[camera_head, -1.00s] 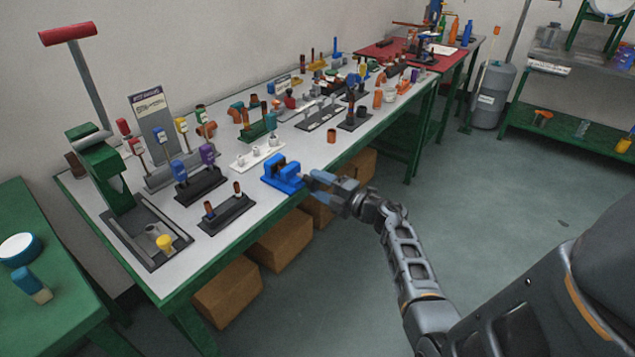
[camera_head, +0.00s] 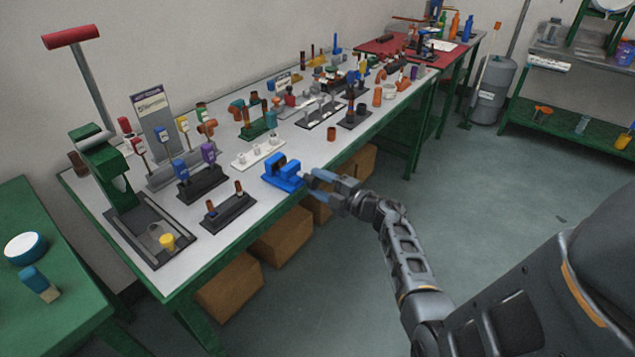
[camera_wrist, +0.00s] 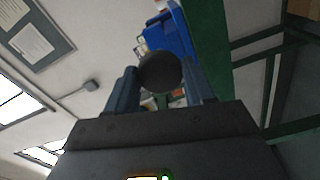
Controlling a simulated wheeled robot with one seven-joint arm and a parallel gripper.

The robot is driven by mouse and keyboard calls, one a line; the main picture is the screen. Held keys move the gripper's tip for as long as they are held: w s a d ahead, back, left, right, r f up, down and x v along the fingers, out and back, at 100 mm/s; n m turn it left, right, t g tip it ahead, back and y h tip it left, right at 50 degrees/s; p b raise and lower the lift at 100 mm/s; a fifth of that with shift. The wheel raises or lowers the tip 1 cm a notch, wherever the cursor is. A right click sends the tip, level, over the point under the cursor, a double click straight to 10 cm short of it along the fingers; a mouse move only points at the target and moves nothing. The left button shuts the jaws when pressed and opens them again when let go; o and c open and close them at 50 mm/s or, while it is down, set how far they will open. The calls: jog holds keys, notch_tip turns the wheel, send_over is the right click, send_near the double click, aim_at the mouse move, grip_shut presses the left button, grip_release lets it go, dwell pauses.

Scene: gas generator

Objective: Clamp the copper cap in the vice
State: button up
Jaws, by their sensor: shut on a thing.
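The blue vice (camera_head: 283,173) stands at the front edge of the long workbench. My gripper (camera_head: 313,180) is just to its right, at about the height of the bench top. In the wrist view my gripper (camera_wrist: 160,82) has its two fingers on either side of a dark round piece (camera_wrist: 160,72), seen end-on and held between them. It looks like the copper cap, but its colour is too dark to confirm. The blue vice (camera_wrist: 172,35) shows behind and above it, partly hidden. The cap cannot be made out in the head view, and its contact with the vice cannot be told.
The workbench (camera_head: 240,218) holds a black stand with two copper pieces (camera_head: 228,208) left of the vice and a white rack (camera_head: 258,153) behind it. Cardboard boxes (camera_head: 283,238) sit under the bench. The floor to the right is open.

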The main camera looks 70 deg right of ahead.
jog(key=shift+m+p, duration=1.2)
jog(key=shift+m, duration=0.2)
jog(key=o, duration=1.2)
jog(key=shift+s, duration=0.15)
jog(key=v, duration=0.6)
jog(key=shift+s+a, duration=0.1)
jog(key=shift+s, duration=0.3)
